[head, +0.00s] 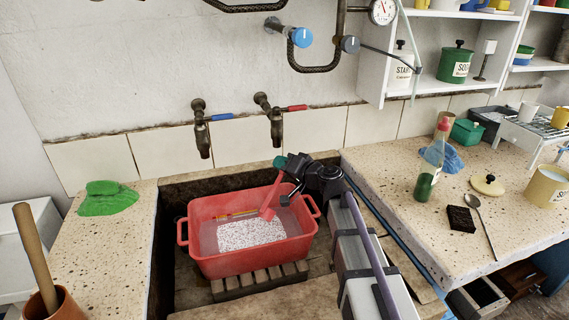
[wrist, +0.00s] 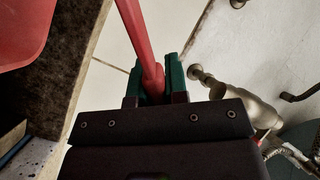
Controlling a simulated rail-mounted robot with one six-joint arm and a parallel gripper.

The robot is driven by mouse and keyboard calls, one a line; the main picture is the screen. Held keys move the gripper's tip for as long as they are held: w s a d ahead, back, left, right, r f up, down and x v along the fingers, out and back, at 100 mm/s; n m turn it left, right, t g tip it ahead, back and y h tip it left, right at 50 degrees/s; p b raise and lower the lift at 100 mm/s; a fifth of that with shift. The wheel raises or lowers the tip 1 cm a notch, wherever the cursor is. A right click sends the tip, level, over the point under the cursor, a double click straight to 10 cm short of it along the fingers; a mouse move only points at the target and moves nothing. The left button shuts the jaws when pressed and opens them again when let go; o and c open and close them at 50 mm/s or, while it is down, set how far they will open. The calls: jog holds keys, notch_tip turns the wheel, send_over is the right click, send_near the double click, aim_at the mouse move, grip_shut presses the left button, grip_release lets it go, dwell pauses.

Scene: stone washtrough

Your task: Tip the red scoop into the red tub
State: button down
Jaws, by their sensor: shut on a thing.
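The red tub (head: 212,266) sits in the stone trough on a slatted wooden rack. Cloudy liquid and a white, speckled patch (head: 250,233) show inside it. My gripper (head: 281,162) is above the tub's back right side, shut on the handle of the red scoop (head: 270,196). The scoop slants steeply down over the tub, its lower end near the speckled patch. I cannot tell whether it touches or holds anything. In the wrist view the red handle of the scoop (wrist: 136,35) runs up between the green fingers of my gripper (wrist: 153,75); the scoop's bowl is out of view.
Two brass taps (head: 202,135) hang on the wall behind the trough. A green cloth (head: 107,199) lies on the left ledge. The right counter holds a green bottle (head: 430,172), a dark block (head: 461,219), a spoon (head: 483,222) and a yellow pot (head: 546,187).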

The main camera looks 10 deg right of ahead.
jog(key=s+a+r+n+p, duration=0.2)
jog(key=s+a+n, duration=0.1)
jog(key=s, duration=0.1)
jog(key=shift+a+r+n+t, duration=0.3)
jog(key=shift+a+r, duration=0.1)
jog(key=shift+s, duration=0.1)
